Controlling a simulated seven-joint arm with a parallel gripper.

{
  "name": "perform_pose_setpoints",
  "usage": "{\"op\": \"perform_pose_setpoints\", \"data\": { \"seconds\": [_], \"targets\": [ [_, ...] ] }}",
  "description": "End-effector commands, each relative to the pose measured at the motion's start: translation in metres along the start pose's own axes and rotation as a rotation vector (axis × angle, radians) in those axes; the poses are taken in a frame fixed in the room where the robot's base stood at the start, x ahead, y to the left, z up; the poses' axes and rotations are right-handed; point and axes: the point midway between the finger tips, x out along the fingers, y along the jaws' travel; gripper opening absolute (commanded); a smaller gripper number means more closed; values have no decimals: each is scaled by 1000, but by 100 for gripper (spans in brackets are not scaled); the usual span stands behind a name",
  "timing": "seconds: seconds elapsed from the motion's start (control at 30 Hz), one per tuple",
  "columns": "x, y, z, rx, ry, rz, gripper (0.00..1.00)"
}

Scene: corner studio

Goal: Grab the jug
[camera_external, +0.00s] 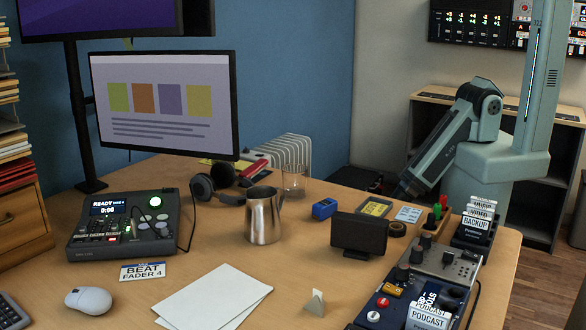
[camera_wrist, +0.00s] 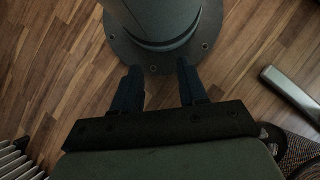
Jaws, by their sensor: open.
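The jug (camera_external: 263,215) is a shiny metal pitcher standing upright near the middle of the desk in the external view. My gripper (camera_external: 402,190) is at the right, above the desk's far right part, well apart from the jug. In the wrist view my gripper (camera_wrist: 160,78) shows two dark fingers spread apart with nothing between them. They point toward my own round base on the wooden floor. The jug is not in the wrist view.
A clear glass (camera_external: 294,180) and headphones (camera_external: 215,184) stand behind the jug. White papers (camera_external: 215,298) lie in front. A monitor (camera_external: 165,105) rises behind left.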

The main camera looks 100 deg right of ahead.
Motion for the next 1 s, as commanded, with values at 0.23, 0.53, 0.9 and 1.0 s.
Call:
{"op": "perform_pose_setpoints", "data": {
  "seconds": [0.23, 0.53, 0.9, 1.0],
  "targets": [
    [0, 0, 0, 0, 0, 0, 43],
    [0, 0, 0, 0, 0, 0, 54],
    [0, 0, 0, 0, 0, 0, 89],
    [0, 0, 0, 0, 0, 0, 99]
  ]
}}
